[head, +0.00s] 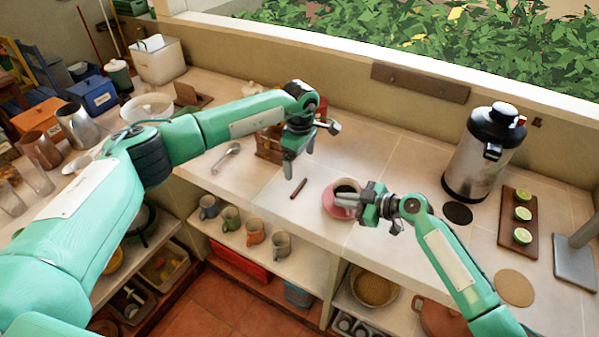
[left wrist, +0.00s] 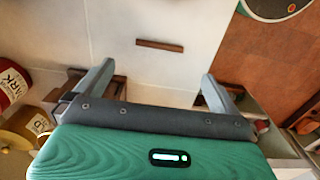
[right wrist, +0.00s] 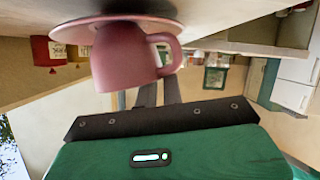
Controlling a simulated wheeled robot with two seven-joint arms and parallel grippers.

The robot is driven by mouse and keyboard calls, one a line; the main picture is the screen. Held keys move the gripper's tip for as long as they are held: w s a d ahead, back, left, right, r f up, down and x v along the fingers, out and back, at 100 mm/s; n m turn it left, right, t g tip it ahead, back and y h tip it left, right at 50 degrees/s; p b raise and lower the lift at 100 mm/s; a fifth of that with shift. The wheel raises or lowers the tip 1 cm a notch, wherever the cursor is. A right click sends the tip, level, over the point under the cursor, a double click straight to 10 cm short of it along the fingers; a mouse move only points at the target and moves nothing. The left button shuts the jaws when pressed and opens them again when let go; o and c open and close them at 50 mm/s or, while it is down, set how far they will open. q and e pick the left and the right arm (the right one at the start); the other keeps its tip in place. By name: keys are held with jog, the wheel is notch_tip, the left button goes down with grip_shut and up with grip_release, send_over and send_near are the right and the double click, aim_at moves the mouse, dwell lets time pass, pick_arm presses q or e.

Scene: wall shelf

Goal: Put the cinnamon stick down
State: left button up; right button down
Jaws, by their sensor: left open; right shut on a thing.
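The cinnamon stick (head: 298,187), a short dark brown stick, lies on the pale counter near its front edge. It also shows in the left wrist view (left wrist: 160,45), lying flat and clear of both fingers. My left gripper (head: 299,160) is open and empty above and just behind the stick, fingers pointing down. A pink mug (head: 338,210) with a dark drink stands to the right of the stick.
A wooden box (head: 268,146) stands behind my left gripper, with a spoon (head: 227,156) to its left. A steel flask (head: 485,155) and a board of cut limes (head: 517,222) stand to the right. Several mugs sit on the shelf below. The counter around the stick is bare.

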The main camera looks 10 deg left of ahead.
pick_arm(q)
notch_tip(320, 180, up, 2)
jog(key=shift+r, duration=0.2)
